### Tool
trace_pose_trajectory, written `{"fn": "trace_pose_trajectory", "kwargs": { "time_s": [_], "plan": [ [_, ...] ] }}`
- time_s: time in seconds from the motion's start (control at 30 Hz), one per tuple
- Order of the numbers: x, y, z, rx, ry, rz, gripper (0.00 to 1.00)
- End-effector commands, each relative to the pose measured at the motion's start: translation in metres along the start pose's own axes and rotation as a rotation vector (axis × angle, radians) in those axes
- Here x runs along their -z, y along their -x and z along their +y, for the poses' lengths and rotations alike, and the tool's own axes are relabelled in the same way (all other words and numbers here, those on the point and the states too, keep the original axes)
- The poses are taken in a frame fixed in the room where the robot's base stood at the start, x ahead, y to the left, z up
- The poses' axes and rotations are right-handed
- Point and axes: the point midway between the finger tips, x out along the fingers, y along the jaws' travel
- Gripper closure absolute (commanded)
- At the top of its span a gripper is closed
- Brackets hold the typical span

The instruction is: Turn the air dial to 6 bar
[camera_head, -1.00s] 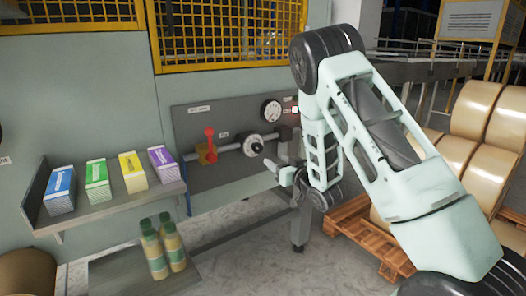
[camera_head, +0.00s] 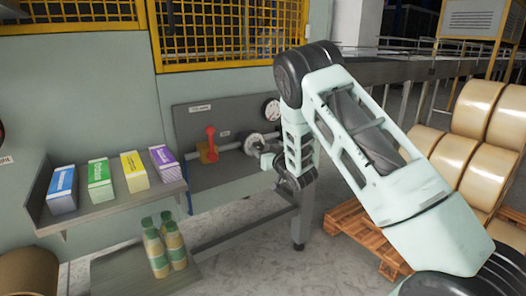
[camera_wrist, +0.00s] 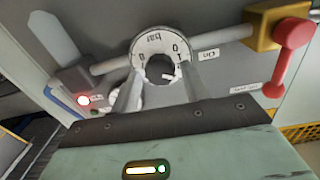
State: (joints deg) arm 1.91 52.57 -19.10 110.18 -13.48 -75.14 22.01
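The air dial (camera_head: 252,142) is a round knob with a pale scale ring, mounted on a pipe on the grey panel. In the wrist view its white ring (camera_wrist: 152,44) shows "bar" and numbers upside down. The exact setting is not readable. My gripper (camera_wrist: 162,74) is open, its two fingers at either side of the dial's dark centre. I cannot tell whether they touch it. In the head view my gripper (camera_head: 268,155) is right in front of the dial, partly covering it. A round white gauge (camera_head: 271,109) sits above the dial, its reading too small to tell.
A red valve handle (camera_head: 210,138) on a yellow body sits left of the dial; it also shows in the wrist view (camera_wrist: 291,58). A red light (camera_wrist: 83,100) is lit on the panel. A shelf (camera_head: 112,207) with several cartons stands at left, bottles below.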

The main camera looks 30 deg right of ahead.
Motion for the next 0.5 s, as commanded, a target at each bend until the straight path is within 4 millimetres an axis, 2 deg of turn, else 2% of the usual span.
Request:
{"fn": "trace_pose_trajectory", "kwargs": {
  "time_s": [0.03,0.1,0.5],
  "plan": [
    [0.0000,0.0001,-0.0001,0.000,0.000,0.000,0.70],
    [0.0000,0.0002,-0.0001,0.000,0.000,0.000,0.89],
    [-0.0001,0.0004,0.0001,0.000,-0.051,-0.001,0.89]
  ]
}}
